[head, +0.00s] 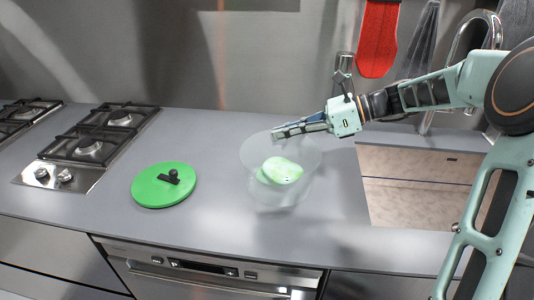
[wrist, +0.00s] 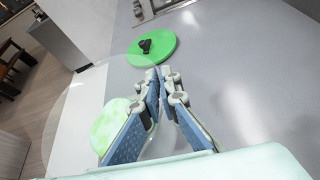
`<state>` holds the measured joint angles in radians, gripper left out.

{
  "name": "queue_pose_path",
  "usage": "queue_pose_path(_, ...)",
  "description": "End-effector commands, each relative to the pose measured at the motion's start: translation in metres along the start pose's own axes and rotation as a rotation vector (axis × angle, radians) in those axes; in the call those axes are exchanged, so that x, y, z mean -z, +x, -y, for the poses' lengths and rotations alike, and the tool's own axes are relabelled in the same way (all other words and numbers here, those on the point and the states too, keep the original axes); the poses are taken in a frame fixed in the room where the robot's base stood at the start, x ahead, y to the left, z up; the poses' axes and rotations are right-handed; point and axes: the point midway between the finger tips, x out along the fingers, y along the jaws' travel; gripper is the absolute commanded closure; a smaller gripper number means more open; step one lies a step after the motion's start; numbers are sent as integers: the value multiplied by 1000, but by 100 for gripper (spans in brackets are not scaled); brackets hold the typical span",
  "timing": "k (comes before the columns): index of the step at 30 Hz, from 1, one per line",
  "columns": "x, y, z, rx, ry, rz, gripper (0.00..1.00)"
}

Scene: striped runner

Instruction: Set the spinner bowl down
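The spinner bowl (head: 257,192) is clear and looks upright, at the right part of the grey counter near the sink. A pale green lettuce-like thing (head: 283,170) lies inside it and also shows in the wrist view (wrist: 112,122). My gripper (head: 276,133) reaches in from the right at the bowl's far rim. In the wrist view its blue-padded fingers (wrist: 158,72) come together at the tips, with the clear rim between them. I cannot tell whether the bowl's base touches the counter, as the clear wall blurs into the grey.
A round green lid (head: 150,191) with a black handle lies flat on the counter left of the bowl. A gas hob (head: 90,150) is further left. The sink (head: 410,180) opens to the right. Bare counter lies between lid and bowl.

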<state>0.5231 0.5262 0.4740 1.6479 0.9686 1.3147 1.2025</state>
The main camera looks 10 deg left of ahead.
Motion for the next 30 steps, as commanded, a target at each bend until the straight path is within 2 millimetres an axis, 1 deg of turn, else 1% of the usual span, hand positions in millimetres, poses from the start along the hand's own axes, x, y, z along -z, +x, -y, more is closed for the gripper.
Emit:
queue_pose_path(1, 7, 12, 6, -5, 3, 4, 100)
queue_pose_path(3, 15, 24, 14, -4, 3, 4, 100)
queue_pose_path(6, 22, 38, 23, -3, 1, 3, 100)
queue_pose_path(9, 27, 46, 28, -1, -1, 2, 100)
queue_pose_path(14, 31, 52, 32, -2, 0, 2, 100)
queue_pose_path(16, 35, 58, 36, -1, 0, 2, 100)
queue_pose_path(21, 59, 68, 39, -1, 2, 2, 100)
queue_pose_path(22, 61, 69, 40, 0, 2, 2, 100)
queue_pose_path(30, 62, 70, 40, 0, 0, 1, 100)
